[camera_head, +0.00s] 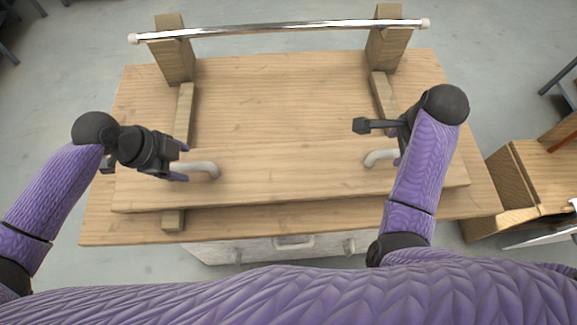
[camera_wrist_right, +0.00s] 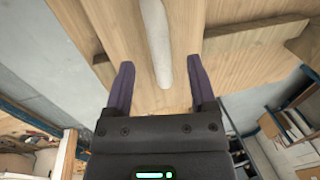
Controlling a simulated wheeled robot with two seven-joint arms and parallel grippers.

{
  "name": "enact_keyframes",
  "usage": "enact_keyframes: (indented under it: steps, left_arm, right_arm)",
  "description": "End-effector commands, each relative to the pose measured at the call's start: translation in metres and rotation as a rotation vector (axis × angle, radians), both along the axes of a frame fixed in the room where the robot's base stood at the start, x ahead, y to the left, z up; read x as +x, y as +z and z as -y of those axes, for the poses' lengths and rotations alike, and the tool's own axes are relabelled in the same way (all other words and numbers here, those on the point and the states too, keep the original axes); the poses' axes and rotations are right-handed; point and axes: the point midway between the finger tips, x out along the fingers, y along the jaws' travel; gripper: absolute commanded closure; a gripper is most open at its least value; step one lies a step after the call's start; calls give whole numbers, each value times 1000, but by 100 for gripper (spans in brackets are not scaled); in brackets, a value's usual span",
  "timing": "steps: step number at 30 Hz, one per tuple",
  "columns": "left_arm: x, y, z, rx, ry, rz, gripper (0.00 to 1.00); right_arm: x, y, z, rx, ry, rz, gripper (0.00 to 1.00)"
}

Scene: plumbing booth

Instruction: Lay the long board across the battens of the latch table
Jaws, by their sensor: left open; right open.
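The long board (camera_head: 285,180), pale wood with two whitish handles, lies crosswise over the front of the latch table (camera_head: 265,95). It appears to rest on the left batten (camera_head: 184,112) and right batten (camera_head: 382,92); the left batten's end shows below its front edge. My left gripper (camera_head: 181,162) is open beside the left handle (camera_head: 205,168), its fingers close to the handle's left end. My right gripper (camera_wrist_right: 161,80) is open, with the right handle (camera_wrist_right: 156,45) running up between its fingers in the wrist view, with gaps at both sides. The arm hides the right batten's front end.
A chrome bar (camera_head: 280,28) spans two wooden posts (camera_head: 174,50) at the table's back. A wooden bench (camera_head: 540,170) with tools stands at the right. A whitish drawer unit (camera_head: 290,247) sits below the front edge. The table's middle behind the board is clear.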

Motion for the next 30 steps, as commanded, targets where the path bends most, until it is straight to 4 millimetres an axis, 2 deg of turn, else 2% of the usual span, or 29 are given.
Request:
enact_keyframes:
  steps: [3, 9, 20, 30]
  left_arm:
    - [4, -19, 8, -1, 2, -2, 27]
    - [8, -39, 16, 0, 1, 0, 27]
    - [9, -43, 18, 1, 1, 1, 27]
    - [9, -43, 18, 1, 1, 1, 99]
  right_arm:
    - [3, -21, 0, 0, 0, -4, 28]
    - [8, -42, 0, 0, 0, -1, 28]
    - [10, -47, 0, -1, 0, 1, 28]
    - [10, -47, 0, -1, 0, 1, 100]
